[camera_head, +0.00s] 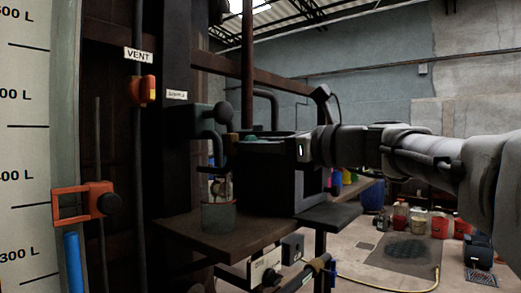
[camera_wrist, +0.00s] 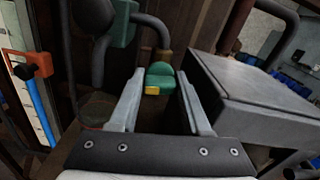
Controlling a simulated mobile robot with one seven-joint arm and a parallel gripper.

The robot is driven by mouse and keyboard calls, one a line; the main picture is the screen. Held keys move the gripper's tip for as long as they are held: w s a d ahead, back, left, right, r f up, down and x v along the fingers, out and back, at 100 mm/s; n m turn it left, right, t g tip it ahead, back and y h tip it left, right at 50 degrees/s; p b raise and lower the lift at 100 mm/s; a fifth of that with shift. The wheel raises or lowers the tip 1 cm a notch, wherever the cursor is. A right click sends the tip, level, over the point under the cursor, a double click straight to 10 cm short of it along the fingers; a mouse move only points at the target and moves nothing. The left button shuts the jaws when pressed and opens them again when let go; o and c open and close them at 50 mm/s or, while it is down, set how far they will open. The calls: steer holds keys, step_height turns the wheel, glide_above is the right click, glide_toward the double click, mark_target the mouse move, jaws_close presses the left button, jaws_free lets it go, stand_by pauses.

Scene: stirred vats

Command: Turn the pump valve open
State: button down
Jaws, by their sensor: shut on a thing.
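A green handle (camera_wrist: 158,76) with a yellow mark sits between my fingertips in the wrist view, and my gripper (camera_wrist: 161,82) is shut on it. I take this to be the pump valve's handle. Behind it to the left, a teal-green fitting (camera_wrist: 122,24) joins a dark curved pipe. In the head view, the teal fitting (camera_head: 206,118) with a dark round knob is on the rusty post, below a small white label (camera_head: 177,95) too small to read surely. My arm reaches in from the right there, and the fingertips are hard to make out.
An orange valve handle (camera_head: 146,90) is under the VENT label (camera_head: 138,55). An orange clamp (camera_head: 84,203) is on the level gauge (camera_head: 24,150) at left. A brown shelf (camera_head: 215,238) holds a grey pot (camera_head: 218,216). A dark box (camera_wrist: 250,90) stands close right of my gripper.

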steer(key=n+b, duration=0.3)
steer(key=n, duration=0.1)
steer(key=shift+f, duration=0.2)
steer(key=n+b, duration=0.2)
steer(key=n, duration=0.2)
steer(key=shift+b, duration=0.4)
steer(key=n+b, duration=0.2)
steer(key=n, duration=0.2)
steer(key=shift+n+b, duration=0.3)
steer(key=shift+b, duration=0.05)
steer(key=shift+n+b, duration=0.85)
steer(key=shift+n, duration=0.75)
steer(key=shift+r+n, duration=0.1)
steer(key=shift+n, duration=0.2)
steer(key=c, duration=0.6)
jaws_free()
steer(key=shift+c, duration=0.2)
steer(key=shift+s, duration=0.1)
